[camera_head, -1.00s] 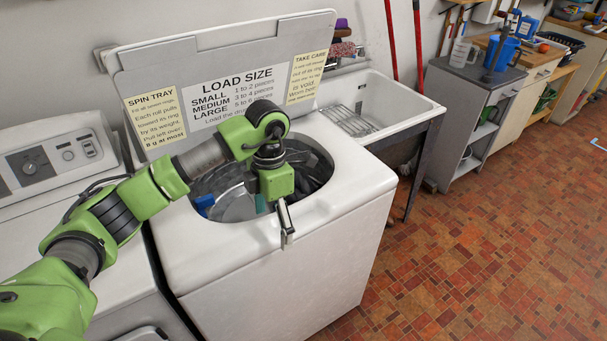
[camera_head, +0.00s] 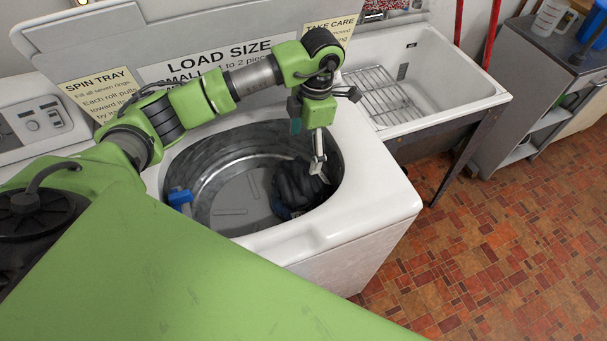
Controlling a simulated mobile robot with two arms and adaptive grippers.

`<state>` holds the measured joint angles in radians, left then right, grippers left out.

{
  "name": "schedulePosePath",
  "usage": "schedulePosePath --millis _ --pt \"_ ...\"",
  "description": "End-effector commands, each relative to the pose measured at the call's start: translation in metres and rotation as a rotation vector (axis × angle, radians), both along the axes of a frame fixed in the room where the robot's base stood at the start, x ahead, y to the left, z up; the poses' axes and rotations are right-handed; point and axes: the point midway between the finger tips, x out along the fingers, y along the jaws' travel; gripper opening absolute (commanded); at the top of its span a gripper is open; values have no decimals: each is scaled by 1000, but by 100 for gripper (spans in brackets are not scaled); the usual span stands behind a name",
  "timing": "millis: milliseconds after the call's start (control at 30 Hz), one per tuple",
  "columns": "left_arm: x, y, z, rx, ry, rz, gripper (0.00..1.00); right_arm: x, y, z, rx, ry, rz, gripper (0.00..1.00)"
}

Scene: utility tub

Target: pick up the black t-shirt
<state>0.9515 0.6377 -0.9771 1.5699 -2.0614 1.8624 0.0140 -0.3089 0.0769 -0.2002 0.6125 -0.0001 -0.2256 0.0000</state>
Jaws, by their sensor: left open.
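A black crumpled cloth, which looks like the black t-shirt (camera_head: 292,184), lies in the right part of the open washer tub (camera_head: 225,160). A dark blue patch shows at its lower edge; I cannot tell if it is a separate piece. My left gripper (camera_head: 318,167) points down over the right side of the tub opening, just right of the cloth in the picture. It is open, and I see nothing held in it. Its fingers overlap in this view, so the gap between them is hard to see. My right gripper is not in view.
The raised washer lid (camera_head: 100,45) stands behind my arm. A sink with a wire rack (camera_head: 383,95) is at the right. A grey cabinet (camera_head: 535,80) stands farther right. The tiled floor at lower right is clear.

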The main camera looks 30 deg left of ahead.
Motion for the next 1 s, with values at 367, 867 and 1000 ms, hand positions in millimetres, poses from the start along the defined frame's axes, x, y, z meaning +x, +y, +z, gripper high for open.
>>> schedulePosePath --millis 367,867,1000 --pt "-4 4 -46 -1 -1 0 83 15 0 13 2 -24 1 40" --pt "-12 8 -97 -1 -1 -1 83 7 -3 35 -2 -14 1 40" --pt "-11 8 -97 0 -1 -1 83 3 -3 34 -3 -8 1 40"
